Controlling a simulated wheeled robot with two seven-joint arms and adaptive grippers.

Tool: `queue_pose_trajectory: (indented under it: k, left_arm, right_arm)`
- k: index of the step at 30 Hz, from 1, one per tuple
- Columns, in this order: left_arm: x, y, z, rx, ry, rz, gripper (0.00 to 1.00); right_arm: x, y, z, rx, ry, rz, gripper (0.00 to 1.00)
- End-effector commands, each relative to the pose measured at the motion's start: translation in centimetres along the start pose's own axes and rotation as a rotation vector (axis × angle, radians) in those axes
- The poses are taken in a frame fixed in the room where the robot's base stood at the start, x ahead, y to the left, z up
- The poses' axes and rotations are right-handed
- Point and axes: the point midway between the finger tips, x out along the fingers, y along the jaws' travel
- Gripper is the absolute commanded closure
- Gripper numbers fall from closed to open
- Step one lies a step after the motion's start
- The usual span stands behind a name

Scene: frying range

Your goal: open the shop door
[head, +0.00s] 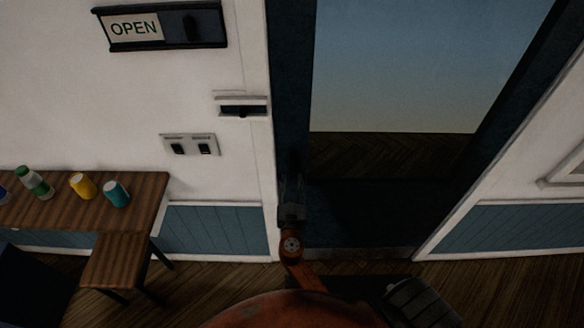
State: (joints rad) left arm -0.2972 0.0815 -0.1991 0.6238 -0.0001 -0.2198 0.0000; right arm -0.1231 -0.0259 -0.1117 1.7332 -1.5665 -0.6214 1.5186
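The shop door (293,80) is dark blue with a large glass pane (420,65) and a dark lower panel. It stands in a white frame, and I cannot tell for sure whether it is fully closed or slightly ajar. My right gripper (292,188) is at the door's left stile, low down, with its orange wrist below it. It is dark against the dark stile, so I cannot make out its fingers or whether they hold anything. No handle shows clearly; it may be hidden by the gripper or the shadow. My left gripper is not in view.
An OPEN sign (135,28), a letter slot (241,110) and switches (190,146) are on the white wall to the left. A wooden table (60,212) with a bottle (35,183) and cups and a stool (112,262) stand there. The floor right of the door is clear.

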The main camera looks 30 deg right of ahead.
Motion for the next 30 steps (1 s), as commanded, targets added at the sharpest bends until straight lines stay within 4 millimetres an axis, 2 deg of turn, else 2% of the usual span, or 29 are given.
queue_pose_trajectory:
  k: [6, 12, 23, 30]
  left_arm:
    - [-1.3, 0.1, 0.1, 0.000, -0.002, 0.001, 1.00]
    - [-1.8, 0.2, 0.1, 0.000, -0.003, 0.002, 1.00]
    - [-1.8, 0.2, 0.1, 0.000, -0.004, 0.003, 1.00]
    - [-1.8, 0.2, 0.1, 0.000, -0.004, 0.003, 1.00]
  right_arm:
    - [3.7, 0.0, -0.3, -0.003, 0.000, 0.000, 0.70]
    - [5.7, 0.0, 0.0, -0.003, -0.002, -0.001, 0.70]
    - [6.2, 0.0, 0.1, -0.002, -0.003, -0.001, 0.70]
    - [6.2, 0.0, 0.1, -0.002, -0.003, -0.001, 0.87]
